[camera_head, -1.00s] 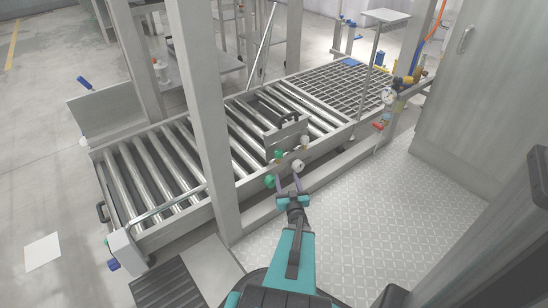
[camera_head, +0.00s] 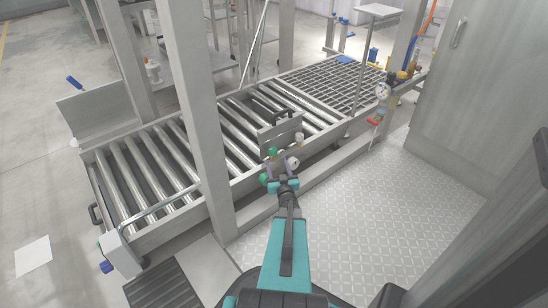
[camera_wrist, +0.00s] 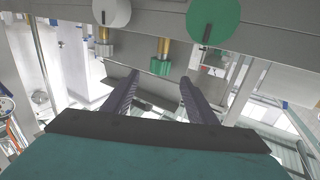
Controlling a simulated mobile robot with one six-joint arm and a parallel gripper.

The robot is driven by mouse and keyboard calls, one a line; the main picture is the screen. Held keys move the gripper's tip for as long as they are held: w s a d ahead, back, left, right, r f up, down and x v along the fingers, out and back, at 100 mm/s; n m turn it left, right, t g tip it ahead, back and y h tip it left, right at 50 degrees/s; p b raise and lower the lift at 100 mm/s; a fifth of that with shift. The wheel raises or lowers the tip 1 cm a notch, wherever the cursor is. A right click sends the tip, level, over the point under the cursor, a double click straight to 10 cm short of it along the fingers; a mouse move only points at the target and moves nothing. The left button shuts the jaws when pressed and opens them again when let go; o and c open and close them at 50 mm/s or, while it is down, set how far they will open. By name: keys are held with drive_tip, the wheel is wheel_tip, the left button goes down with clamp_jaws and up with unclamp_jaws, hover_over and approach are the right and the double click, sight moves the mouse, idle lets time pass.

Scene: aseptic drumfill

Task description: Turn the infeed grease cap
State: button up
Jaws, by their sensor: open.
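Two small grease caps on brass stems sit on the near conveyor rail. The green cap (camera_head: 272,152) is on the left and the pale cap (camera_head: 299,138) on the right in the head view. In the wrist view, the green cap (camera_wrist: 161,66) lies just beyond and between the fingertips, and the pale cap (camera_wrist: 104,49) is to its left. I cannot tell which is the infeed one. My gripper (camera_head: 279,168) is at the rail, just in front of the green cap. In the wrist view my gripper (camera_wrist: 160,79) is open and empty, with no clear contact.
A round white knob (camera_head: 293,163) and a round green knob (camera_head: 264,178) sit on the rail front close to my fingers. A grey upright post (camera_head: 203,130) stands left of them. A bracket plate (camera_head: 280,135) rises behind the caps. The chequered floor (camera_head: 330,215) at right is clear.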

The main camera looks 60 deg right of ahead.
sight(274, 154)
drive_tip(key=shift+b+x, duration=0.9)
drive_tip(key=shift+x, duration=2.4)
drive_tip(key=shift+d, duration=0.1)
drive_tip(key=c, duration=1)
